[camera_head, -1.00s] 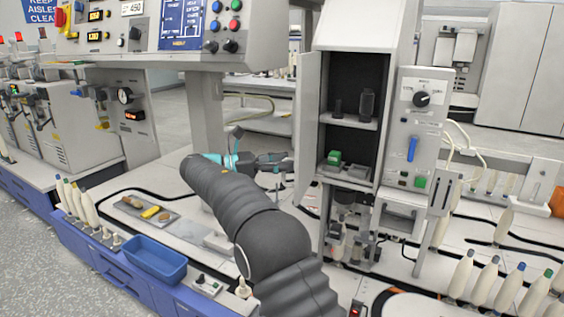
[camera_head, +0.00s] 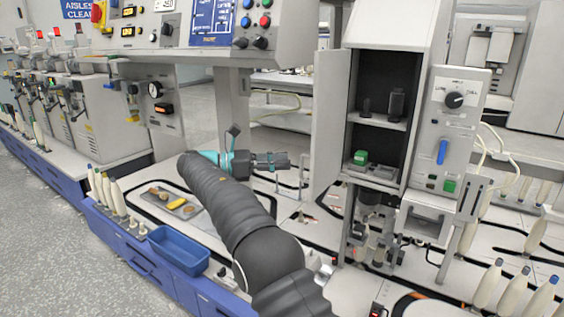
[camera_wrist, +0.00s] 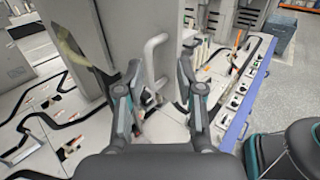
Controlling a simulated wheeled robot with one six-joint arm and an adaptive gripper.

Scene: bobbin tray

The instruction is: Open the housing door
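The housing door (camera_head: 328,125) is a pale grey panel hinged at the left of the tall housing. It stands swung outward, so the dark inside shows. In the wrist view a pale panel, apparently the door (camera_wrist: 128,28), carries a white bar handle (camera_wrist: 154,62). My gripper (camera_head: 284,161) is to the left of the door's free edge in the head view, with a gap between. In the wrist view my gripper (camera_wrist: 161,72) is open, its fingers apart, with the handle seen between the tips. The fingers do not touch it.
Inside the housing a shelf (camera_head: 378,121) holds dark parts, and a green-topped part (camera_head: 360,158) sits below. A control panel (camera_head: 453,130) is at its right. A blue bin (camera_head: 178,250) and a tray of small parts (camera_head: 160,191) lie to the left. Bobbins stand at the right.

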